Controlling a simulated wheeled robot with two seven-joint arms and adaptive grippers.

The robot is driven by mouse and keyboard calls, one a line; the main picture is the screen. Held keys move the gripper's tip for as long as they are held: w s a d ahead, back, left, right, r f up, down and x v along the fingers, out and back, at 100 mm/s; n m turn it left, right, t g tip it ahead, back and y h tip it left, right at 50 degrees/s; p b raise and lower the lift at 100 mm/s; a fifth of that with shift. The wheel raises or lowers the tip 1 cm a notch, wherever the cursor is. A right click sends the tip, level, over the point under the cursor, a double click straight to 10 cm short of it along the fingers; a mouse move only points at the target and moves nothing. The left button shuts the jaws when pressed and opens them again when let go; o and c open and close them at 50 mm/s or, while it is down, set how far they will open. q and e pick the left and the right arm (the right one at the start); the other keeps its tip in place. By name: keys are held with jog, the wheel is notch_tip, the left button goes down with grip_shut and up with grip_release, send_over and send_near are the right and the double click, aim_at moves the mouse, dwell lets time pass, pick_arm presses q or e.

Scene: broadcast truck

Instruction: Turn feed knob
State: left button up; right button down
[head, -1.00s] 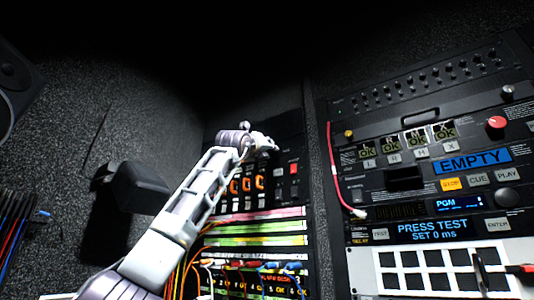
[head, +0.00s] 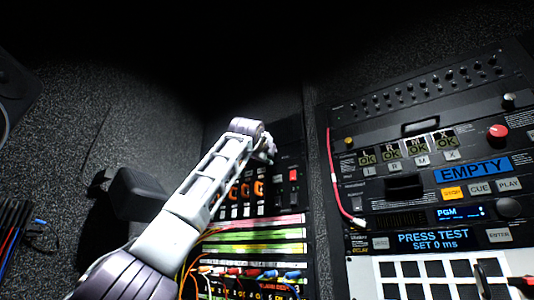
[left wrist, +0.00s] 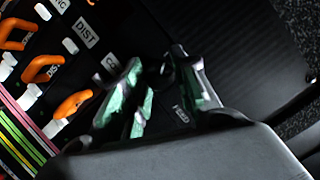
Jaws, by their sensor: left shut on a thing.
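My left gripper (head: 267,149) reaches to the upper part of the left rack panel (head: 288,150). In the left wrist view, the fingers (left wrist: 165,90) with green-toned inner faces are closed around a small dark knob (left wrist: 166,72), mostly hidden between them. My right gripper is in neither current view.
Orange switch loops (left wrist: 45,68) sit in a row beside the fingers in the wrist view. Below them run coloured strips (head: 262,235) and patch cables (head: 190,262). A second panel with a red knob (head: 497,132) and an EMPTY display (head: 472,169) stands right.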

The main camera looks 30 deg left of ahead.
pick_arm(q)
jog(key=shift+r+n+g+p, duration=0.15)
jog(key=shift+n+g+p, duration=0.15)
jog(key=shift+n, duration=0.4)
jog(key=o, duration=1)
jog(key=shift+s, duration=0.2)
jog(key=v, duration=1.1)
jog(key=shift+s+d+f, duration=0.15)
jog(key=shift+s+f, duration=0.05)
jog(key=shift+s, duration=0.05)
dwell(0.4)
dwell(0.5)
